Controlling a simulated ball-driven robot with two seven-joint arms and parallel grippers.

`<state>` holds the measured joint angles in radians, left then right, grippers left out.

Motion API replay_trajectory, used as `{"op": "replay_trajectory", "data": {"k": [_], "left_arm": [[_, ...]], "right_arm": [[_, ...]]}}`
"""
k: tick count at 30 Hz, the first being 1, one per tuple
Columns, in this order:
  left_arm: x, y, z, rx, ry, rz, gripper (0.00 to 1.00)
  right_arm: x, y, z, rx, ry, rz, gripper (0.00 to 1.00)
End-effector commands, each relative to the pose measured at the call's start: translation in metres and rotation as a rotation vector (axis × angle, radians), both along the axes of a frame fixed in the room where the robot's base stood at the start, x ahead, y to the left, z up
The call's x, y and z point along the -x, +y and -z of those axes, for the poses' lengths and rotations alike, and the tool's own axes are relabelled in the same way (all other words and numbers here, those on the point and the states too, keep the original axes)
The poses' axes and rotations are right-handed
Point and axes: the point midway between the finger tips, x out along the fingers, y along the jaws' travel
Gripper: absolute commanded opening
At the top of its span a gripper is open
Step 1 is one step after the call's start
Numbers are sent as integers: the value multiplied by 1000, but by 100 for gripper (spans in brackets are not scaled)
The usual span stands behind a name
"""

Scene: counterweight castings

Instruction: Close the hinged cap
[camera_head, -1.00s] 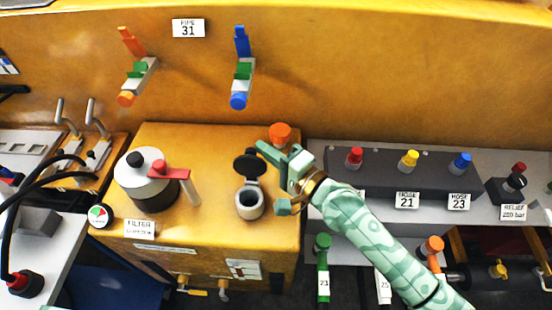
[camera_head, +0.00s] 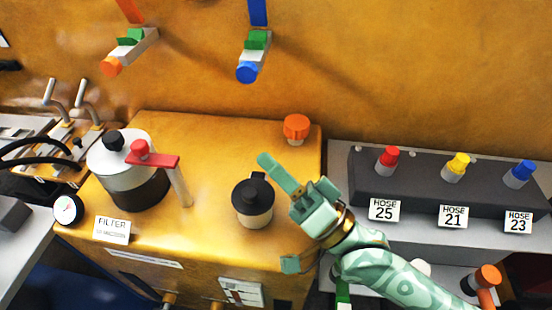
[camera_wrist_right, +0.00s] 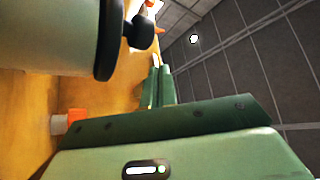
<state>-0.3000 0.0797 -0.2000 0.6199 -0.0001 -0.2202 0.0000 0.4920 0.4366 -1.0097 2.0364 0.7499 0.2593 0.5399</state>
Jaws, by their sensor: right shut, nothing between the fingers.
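The hinged cap (camera_head: 252,193) is a black disc. It lies down flat over the mouth of the pale filler neck (camera_head: 254,215) on the yellow tank, with its small hinge piece at the back. My right gripper (camera_head: 266,161) is shut and empty, its fingers pointing up and left, just behind and right of the cap and apart from it in the picture. In the right wrist view the closed fingers (camera_wrist_right: 159,72) show together, with the cap's black rim (camera_wrist_right: 110,40) and the neck (camera_wrist_right: 50,35) close at the upper left. My left gripper is not in view.
The filter housing (camera_head: 133,163) with a red handle (camera_head: 152,158) stands left of the neck. An orange knob (camera_head: 296,127) stands behind my right gripper. A dark hose block (camera_head: 425,185) with red, yellow and blue caps is at the right.

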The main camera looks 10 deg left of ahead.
Motion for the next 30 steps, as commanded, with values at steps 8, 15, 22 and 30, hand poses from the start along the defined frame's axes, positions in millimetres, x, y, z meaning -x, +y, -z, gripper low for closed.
{"op": "replay_trajectory", "data": {"k": [8,15,22,30], "left_arm": [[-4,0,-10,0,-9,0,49],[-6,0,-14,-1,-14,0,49],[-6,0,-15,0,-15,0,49],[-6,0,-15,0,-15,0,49]], "right_arm": [[11,0,5,3,1,0,0],[16,0,11,1,2,0,0],[18,0,13,1,3,0,0],[18,0,14,1,3,0,0]]}}
